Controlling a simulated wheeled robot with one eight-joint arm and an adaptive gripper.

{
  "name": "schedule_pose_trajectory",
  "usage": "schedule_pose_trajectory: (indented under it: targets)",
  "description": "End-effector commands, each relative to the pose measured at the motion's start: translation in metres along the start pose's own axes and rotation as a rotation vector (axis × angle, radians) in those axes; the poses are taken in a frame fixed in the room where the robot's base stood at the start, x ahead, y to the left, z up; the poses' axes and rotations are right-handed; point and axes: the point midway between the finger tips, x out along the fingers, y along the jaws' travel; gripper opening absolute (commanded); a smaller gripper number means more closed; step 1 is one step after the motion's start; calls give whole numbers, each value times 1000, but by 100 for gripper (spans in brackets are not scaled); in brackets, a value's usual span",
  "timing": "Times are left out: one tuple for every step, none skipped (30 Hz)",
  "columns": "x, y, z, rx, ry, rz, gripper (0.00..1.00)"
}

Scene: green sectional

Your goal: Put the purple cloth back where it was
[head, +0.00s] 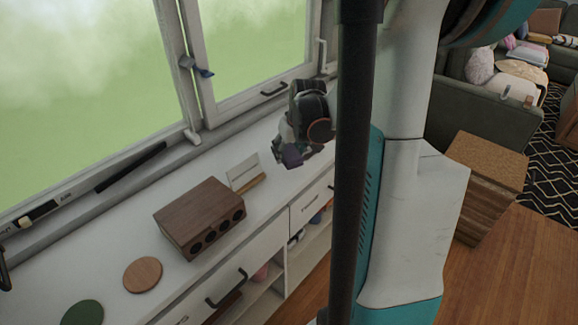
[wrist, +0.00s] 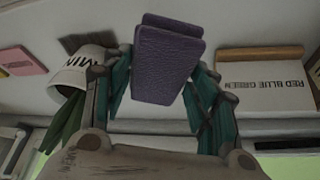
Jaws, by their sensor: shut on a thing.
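The purple cloth (wrist: 166,68) shows in the middle of the wrist view as a folded, textured slab. The teal-and-grey fingers of my gripper (wrist: 165,80) are on both sides of it and shut on it. In the head view my gripper (head: 287,156) is over the white cabinet top, right of the small card stand, with a bit of the purple cloth (head: 292,156) showing at its tip. Whether the cloth touches the surface cannot be told.
A card (head: 244,172) in a wooden holder stands near a brown wooden box (head: 199,216) with round holes. A brown disc (head: 143,274) and a green disc (head: 83,314) lie farther left. A lettered white pot (wrist: 82,68) with green leaves stands near the gripper. The window runs behind.

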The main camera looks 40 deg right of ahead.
Motion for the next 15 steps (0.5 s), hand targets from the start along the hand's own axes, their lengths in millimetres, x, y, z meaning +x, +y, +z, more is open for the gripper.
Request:
schedule_pose_trajectory:
  targets:
    - [4,0,1,0,0,0,34]
    - [5,0,2,0,0,0,34]
    - [6,0,3,0,0,0,34]
    - [8,0,3,0,0,0,34]
    - [10,0,4,0,0,0,34]
    - [14,0,6,0,0,0,34]
    - [17,0,7,0,0,0,34]
    - [22,0,9,0,0,0,34]
    - [28,0,11,0,0,0,34]
    - [32,0,13,0,0,0,34]
    - [36,0,15,0,0,0,34]
    - [41,0,17,0,0,0,34]
    - [43,0,18,0,0,0,34]
    - [44,0,18,0,0,0,34]
    - [45,0,19,0,0,0,34]
